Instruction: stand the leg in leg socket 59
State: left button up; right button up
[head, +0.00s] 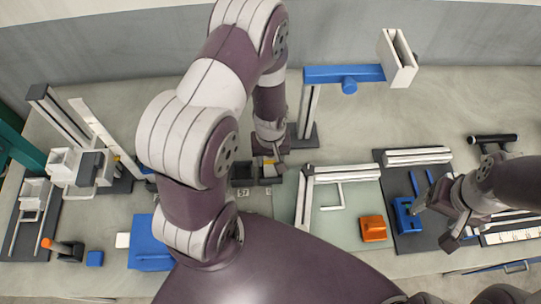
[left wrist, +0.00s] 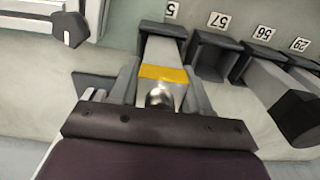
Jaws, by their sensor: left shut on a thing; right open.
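My left gripper (left wrist: 162,92) is shut on a grey leg (left wrist: 160,52) with a yellow band. In the left wrist view the leg's far end lies at a dark open socket box (left wrist: 148,26), whose label is cut to a "5". I cannot tell how deep the leg sits in it. To its right are socket 57 (left wrist: 213,52) and socket 56 (left wrist: 262,68). In the head view my left gripper (head: 269,158) is at the sockets in the middle of the table, partly hidden by its arm. My right gripper (head: 432,224) is open at the right, near a blue holder (head: 403,219).
A grey stand with a blue crossbar (head: 340,74) rises behind the sockets. An orange block (head: 373,228) lies on a pale green mat (head: 350,205). A blue block (head: 150,245) and grey fixtures stand at the left. The back right of the table (head: 460,95) is clear.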

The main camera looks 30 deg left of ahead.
pick_arm(q)
jog(key=o, duration=1.2)
jog(key=shift+w+f, duration=0.15)
jog(key=shift+f, duration=0.05)
jog(key=shift+o, duration=0.2)
jog(key=shift+r, duration=0.1)
jog(key=shift+r, duration=0.65)
notch_tip(320, 180, up, 10)
jog(key=shift+r+b, duration=0.25)
jog(key=shift+b, duration=0.4)
jog(key=s+d+r+m+t, duration=0.1)
jog(key=s+d+r+m, duration=0.1)
jog(key=s+r+m, duration=0.2)
jog(key=r+m, duration=0.1)
jog(key=m, duration=0.1)
jog(key=shift+s+d+r+m, duration=0.2)
jog(key=shift+s+m, duration=0.1)
